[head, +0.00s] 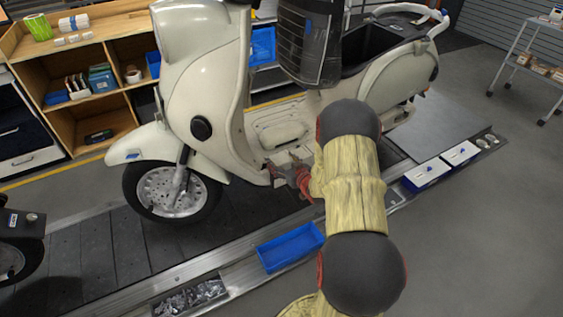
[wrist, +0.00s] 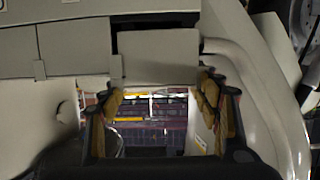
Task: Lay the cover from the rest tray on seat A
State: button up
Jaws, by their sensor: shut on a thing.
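A cream scooter (head: 205,85) stands on the slat conveyor. In the head view my gripper (head: 290,174) is low at the scooter's footboard, partly hidden by my sleeved arm. In the wrist view my gripper (wrist: 160,92) has its tan-padded fingers apart, with a flat grey-beige panel, seemingly the cover (wrist: 158,58), between the tips. Behind the panel's top edge is a dark opening (wrist: 152,24), partly covered by it; I cannot tell whether they touch or whether this is seat A. The blue tray (head: 275,264), perhaps the rest tray, looks empty.
Similar pale panels (wrist: 75,50) lie left of the opening; a curved pale body edge (wrist: 262,90) runs close on the right. Small parts bins (head: 190,299) and white-blue boxes (head: 427,174) line the conveyor rail. A wooden shelf (head: 95,50) stands behind.

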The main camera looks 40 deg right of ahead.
jog(key=shift+s+a+f+b, duration=0.15)
jog(key=shift+s+a+f, duration=0.1)
jog(key=shift+f, duration=0.35)
jog(key=shift+s+a+f+b, duration=0.15)
jog(key=shift+s+f, duration=0.1)
jog(key=shift+f, duration=0.35)
jog(key=o, duration=1.4)
jog(key=shift+w, duration=0.15)
jog(key=shift+s+r, duration=0.1)
jog(key=shift+s, duration=0.3)
jog(key=s+r, duration=0.1)
jog(key=s, duration=0.1)
jog(key=s+r, duration=0.1)
jog(key=s+a+r, duration=0.1)
jog(key=s+r, duration=0.1)
jog(key=shift+s+r, duration=0.1)
jog(key=shift+s, duration=0.25)
